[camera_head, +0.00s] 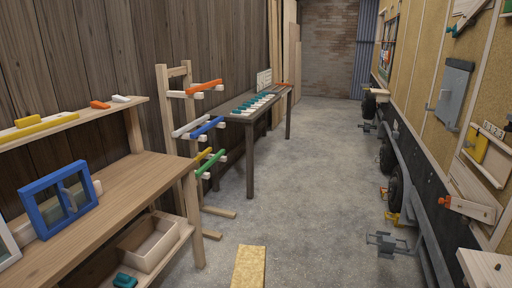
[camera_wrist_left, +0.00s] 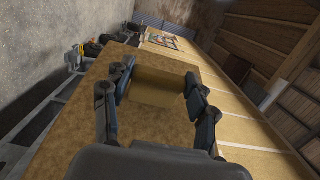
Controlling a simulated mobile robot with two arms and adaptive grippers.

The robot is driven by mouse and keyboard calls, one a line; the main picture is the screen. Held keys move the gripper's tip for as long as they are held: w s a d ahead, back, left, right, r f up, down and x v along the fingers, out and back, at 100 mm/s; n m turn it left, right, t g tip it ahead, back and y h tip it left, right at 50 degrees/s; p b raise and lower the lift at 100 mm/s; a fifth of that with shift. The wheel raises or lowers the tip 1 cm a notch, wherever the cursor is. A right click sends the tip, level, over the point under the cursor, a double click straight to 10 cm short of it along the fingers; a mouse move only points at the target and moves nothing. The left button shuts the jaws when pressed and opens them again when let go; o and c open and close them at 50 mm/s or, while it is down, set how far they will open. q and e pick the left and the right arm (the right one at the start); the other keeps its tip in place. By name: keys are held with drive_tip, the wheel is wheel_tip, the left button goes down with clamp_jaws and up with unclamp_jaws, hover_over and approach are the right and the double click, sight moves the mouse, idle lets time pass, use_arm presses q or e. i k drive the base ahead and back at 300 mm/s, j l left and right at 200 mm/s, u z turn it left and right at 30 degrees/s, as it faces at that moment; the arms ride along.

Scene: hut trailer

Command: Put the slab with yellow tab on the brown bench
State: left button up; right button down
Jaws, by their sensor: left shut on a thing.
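My left gripper (camera_wrist_left: 158,92) shows in the left wrist view, its two dark fingers shut on a tan, speckled slab (camera_wrist_left: 70,125). In the head view a tan slab (camera_head: 249,268) juts in at the bottom edge, above the floor; it looks like the same one. No yellow tab shows on it. A dark brown bench (camera_head: 250,117) stands along the left wall further back, with a row of teal and white pieces on it. A lighter wooden bench (camera_head: 130,190) stands nearer at left. My right gripper is not in view.
A wooden rack (camera_head: 190,125) with coloured arms stands between the two benches. A blue frame (camera_head: 60,203) stands on the near bench. A trailer with wheels (camera_head: 395,185) and a fitted wall runs along the right. The concrete floor (camera_head: 310,165) between is clear.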

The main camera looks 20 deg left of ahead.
sight(147, 178)
drive_tip(key=i+l+u, duration=0.1)
drive_tip(key=i, duration=1.65)
drive_tip(key=i+u, duration=0.85)
drive_tip(key=i+l+u, duration=0.7)
drive_tip(key=i+u, duration=0.15)
